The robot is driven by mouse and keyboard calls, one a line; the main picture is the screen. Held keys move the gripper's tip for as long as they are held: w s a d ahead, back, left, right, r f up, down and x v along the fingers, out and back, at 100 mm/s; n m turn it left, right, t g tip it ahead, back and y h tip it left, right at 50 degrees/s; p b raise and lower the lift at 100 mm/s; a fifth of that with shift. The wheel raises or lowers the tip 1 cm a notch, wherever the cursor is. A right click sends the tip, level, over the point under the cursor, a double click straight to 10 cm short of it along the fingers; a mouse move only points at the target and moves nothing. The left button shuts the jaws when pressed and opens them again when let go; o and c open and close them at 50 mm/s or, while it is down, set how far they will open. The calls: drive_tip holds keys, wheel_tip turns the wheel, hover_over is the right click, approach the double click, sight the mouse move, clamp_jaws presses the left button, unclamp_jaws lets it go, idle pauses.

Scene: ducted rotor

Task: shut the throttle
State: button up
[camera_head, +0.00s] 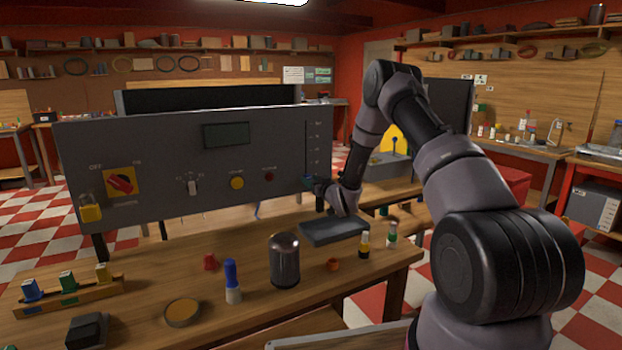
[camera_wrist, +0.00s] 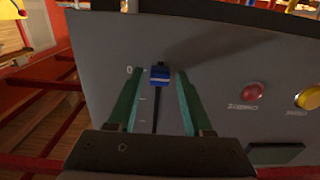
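The throttle is a slider with a blue knob (camera_wrist: 160,77) in a dark vertical slot at the right end of the grey panel (camera_head: 150,150). In the wrist view the knob sits at the end of the slot, level with the "0" mark. In the head view the slot (camera_head: 306,145) runs up above it, and the knob is at its lower end, partly hidden by my gripper (camera_head: 316,184). In the wrist view the green fingers of my gripper (camera_wrist: 159,75) stand apart on either side of the knob, with a visible gap on both sides.
The panel also carries a red rotary switch (camera_head: 121,182), a padlock (camera_head: 90,208), a yellow button (camera_head: 237,183) and a red button (camera_head: 269,177). On the bench below are a dark tray (camera_head: 333,231), a metal canister (camera_head: 285,262) and small bottles (camera_head: 364,245).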

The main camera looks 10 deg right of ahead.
drive_tip(key=shift+r, duration=0.15)
drive_tip(key=shift+s+d, duration=0.1)
drive_tip(key=shift+s, duration=0.1)
drive_tip(key=v, duration=1)
drive_tip(key=shift+s, duration=0.15)
